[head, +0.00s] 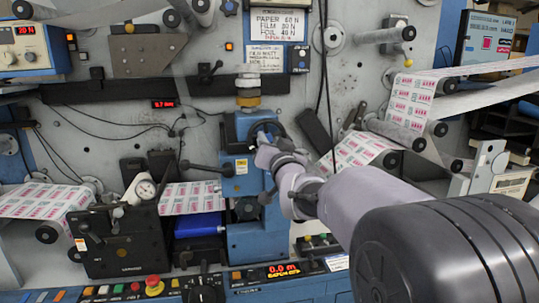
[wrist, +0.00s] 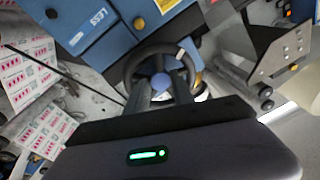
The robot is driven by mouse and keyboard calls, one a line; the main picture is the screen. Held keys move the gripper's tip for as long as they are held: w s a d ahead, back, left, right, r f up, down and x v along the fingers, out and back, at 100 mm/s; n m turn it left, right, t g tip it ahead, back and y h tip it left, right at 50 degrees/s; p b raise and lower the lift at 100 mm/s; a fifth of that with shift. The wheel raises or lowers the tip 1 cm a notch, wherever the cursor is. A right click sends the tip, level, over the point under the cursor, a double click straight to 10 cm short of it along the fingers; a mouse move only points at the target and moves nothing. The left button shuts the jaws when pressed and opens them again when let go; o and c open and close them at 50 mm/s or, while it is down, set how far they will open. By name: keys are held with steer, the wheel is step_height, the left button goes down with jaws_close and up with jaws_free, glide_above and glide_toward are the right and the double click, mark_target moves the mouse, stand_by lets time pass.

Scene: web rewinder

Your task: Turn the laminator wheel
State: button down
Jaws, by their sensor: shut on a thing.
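The laminator wheel is a black ring with a blue hub. In the wrist view the wheel (wrist: 133,66) is in front of the blue laminator housing (wrist: 115,45). In the head view the wheel (head: 281,127) is partly hidden at the upper right of the blue laminator column (head: 241,190). My gripper (wrist: 161,84) has its two dark fingers at the wheel's near side and is shut on it. In the head view my gripper (head: 267,148) meets the wheel from the right, and its fingertips are hard to make out.
Printed web (head: 190,198) runs through the machine, and more web (head: 410,100) passes over rollers at right. Black cables (head: 322,75) hang above my arm. A control panel (head: 283,270) lies below.

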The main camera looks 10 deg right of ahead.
steer(key=shift+m+b, duration=0.5)
steer(key=shift+b, duration=0.05)
steer(key=shift+r, duration=0.2)
steer(key=c, duration=1.4)
jaws_free()
steer(key=shift+w+a+f, duration=0.1)
steer(key=s, duration=0.5)
steer(key=s+f, duration=0.1)
steer(key=s, duration=0.5)
steer(key=s+f, duration=0.1)
steer(key=s, duration=0.5)
steer(key=shift+s+d+f+p, duration=0.1)
steer(key=shift+s+d+p, duration=0.05)
steer(key=shift+d+p, duration=0.25)
